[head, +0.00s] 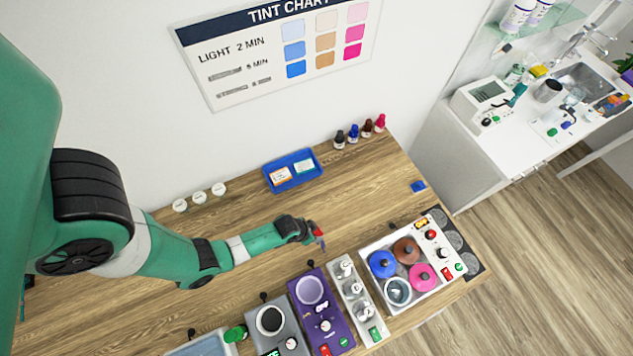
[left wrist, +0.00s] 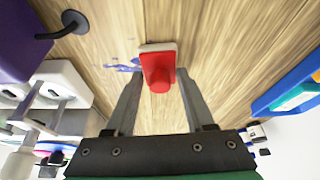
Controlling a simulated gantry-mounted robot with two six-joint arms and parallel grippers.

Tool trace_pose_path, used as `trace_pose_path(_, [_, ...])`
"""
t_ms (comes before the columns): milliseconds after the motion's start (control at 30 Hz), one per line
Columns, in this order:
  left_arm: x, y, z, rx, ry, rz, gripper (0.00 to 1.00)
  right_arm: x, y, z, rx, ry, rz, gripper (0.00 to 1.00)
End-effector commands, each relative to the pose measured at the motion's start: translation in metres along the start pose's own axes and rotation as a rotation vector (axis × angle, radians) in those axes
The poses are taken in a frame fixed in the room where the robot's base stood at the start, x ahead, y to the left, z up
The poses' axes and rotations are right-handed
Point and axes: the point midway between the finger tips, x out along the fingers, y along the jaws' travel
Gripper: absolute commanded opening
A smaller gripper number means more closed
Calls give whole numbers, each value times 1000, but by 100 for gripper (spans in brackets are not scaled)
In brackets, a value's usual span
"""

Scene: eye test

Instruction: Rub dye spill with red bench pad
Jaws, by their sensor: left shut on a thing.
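My left gripper (head: 311,234) is over the wooden bench (head: 240,208), behind the purple machine. It is shut on the red bench pad (head: 319,235). In the left wrist view, the red handle of the pad (left wrist: 158,72) is between the fingers of my left gripper (left wrist: 160,82), with a pale base at its far end. The dye spill (left wrist: 122,67) shows there as thin blue-violet streaks on the wood, just left of the pad. Part of it may be hidden under the pad. I cannot tell whether the pad presses on the wood. My right gripper is not in view.
A blue tray with cards (head: 293,171) and several small bottles (head: 353,137) stand at the back. A purple machine (head: 320,312), a grey machine (head: 276,324) and a white pot unit (head: 410,264) line the front.

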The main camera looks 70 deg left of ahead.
Motion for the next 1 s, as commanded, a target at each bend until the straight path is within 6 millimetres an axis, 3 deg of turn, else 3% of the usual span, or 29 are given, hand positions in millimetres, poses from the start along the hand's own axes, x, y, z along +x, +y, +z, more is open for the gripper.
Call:
trace_pose_path(200, [3,-21,-2,-5,1,-1,9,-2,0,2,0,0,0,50])
trace_pose_path(567, [2,-23,-5,1,-2,0,9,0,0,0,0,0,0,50])
trace_pose_path(1000, [4,12,0,4,-3,1,9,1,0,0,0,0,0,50])
